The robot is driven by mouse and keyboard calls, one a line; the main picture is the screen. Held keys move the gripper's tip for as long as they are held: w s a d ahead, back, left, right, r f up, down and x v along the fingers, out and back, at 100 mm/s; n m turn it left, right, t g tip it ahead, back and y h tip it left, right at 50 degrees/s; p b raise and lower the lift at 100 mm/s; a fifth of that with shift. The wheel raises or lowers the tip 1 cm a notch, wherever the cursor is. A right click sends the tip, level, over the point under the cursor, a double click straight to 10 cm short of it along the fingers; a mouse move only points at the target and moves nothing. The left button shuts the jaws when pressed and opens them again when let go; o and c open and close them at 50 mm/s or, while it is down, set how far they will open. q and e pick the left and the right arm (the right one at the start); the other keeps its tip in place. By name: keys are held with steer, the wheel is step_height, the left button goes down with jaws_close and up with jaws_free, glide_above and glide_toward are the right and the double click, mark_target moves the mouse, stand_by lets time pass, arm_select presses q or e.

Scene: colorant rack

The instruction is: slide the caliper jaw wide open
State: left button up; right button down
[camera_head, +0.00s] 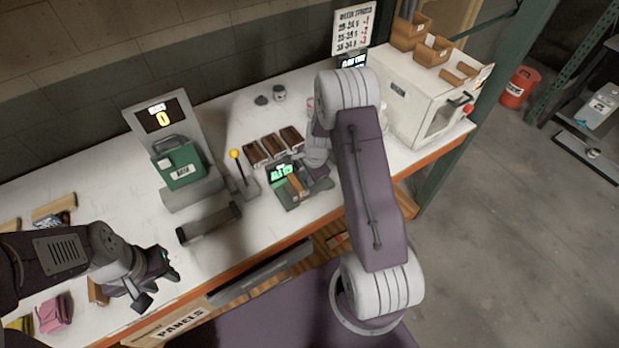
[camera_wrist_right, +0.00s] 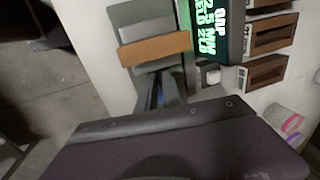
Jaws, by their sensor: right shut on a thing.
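The caliper (camera_head: 290,192) is a low grey device near the front of the bench, with a green-lit display (camera_head: 281,172). An orange-brown block (camera_head: 297,185) sits on it. In the right wrist view the display (camera_wrist_right: 215,28) is at the top, beside the brown block (camera_wrist_right: 155,48) and a grey plate. My right gripper (camera_head: 314,182) is down at the caliper's right side. Its fingers (camera_wrist_right: 160,92) are shut on a part just below the brown block, seemingly the caliper jaw; the contact is mostly hidden. My left gripper (camera_head: 160,286) is open and empty over the bench's front left.
Several brown bins (camera_head: 274,147) stand behind the caliper. A green box (camera_head: 178,165) stands further left, a white oven-like machine (camera_head: 420,95) at the right.

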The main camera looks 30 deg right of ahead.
steer(key=shift+s, duration=0.1)
steer(key=d, duration=0.3)
steer(key=shift+w+d+f+b, duration=0.1)
steer(key=shift+w+d+b, duration=0.15)
steer(key=shift+b, duration=0.1)
steer(key=shift+d, duration=0.1)
steer(key=c, duration=1.6)
jaws_free()
steer(key=shift+o, duration=0.5)
steer(key=shift+d, duration=0.2)
